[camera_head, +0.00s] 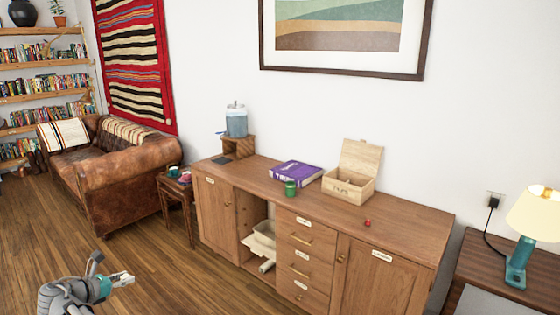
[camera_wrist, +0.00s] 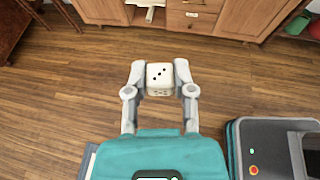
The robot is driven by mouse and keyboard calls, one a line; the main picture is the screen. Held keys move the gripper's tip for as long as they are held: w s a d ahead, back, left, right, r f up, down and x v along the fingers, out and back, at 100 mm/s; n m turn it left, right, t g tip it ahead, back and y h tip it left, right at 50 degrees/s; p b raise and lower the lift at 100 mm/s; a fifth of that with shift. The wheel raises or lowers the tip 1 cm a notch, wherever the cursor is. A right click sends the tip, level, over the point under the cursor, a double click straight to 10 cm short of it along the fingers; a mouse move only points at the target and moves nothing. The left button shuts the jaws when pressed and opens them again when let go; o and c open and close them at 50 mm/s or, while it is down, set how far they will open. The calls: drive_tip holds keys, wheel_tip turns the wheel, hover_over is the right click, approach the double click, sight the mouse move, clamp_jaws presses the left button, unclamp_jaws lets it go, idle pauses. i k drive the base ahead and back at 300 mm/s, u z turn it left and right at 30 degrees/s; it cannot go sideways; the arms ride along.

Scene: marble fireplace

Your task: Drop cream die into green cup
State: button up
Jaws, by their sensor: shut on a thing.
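My gripper (camera_wrist: 158,77) is shut on the cream die (camera_wrist: 159,75), a white cube with black pips, held between the two fingertips above the wooden floor. In the head view my gripper (camera_head: 112,281) is at the lower left, well away from the cabinet; the die is too small to make out clearly there. The green cup (camera_head: 290,188) stands upright on the wooden cabinet top, in front of a purple book. The inside of the cup cannot be made out.
On the cabinet (camera_head: 245,171) are the purple book (camera_head: 297,173), an open wooden box (camera_head: 349,184), a small red object (camera_head: 367,222) and a water dispenser (camera_head: 236,122). A side table (camera_head: 174,187) and a leather sofa (camera_head: 120,165) stand left. The floor (camera_head: 170,270) before the cabinet is clear.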

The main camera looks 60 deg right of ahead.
sight(289, 195)
drive_tip(key=z, duration=0.35)
drive_tip(key=i, duration=1.2)
drive_tip(key=z, duration=1.2)
drive_tip(key=i, duration=0.85)
drive_tip(key=z, duration=0.5)
drive_tip(key=k, duration=0.9)
drive_tip(key=z, duration=0.1)
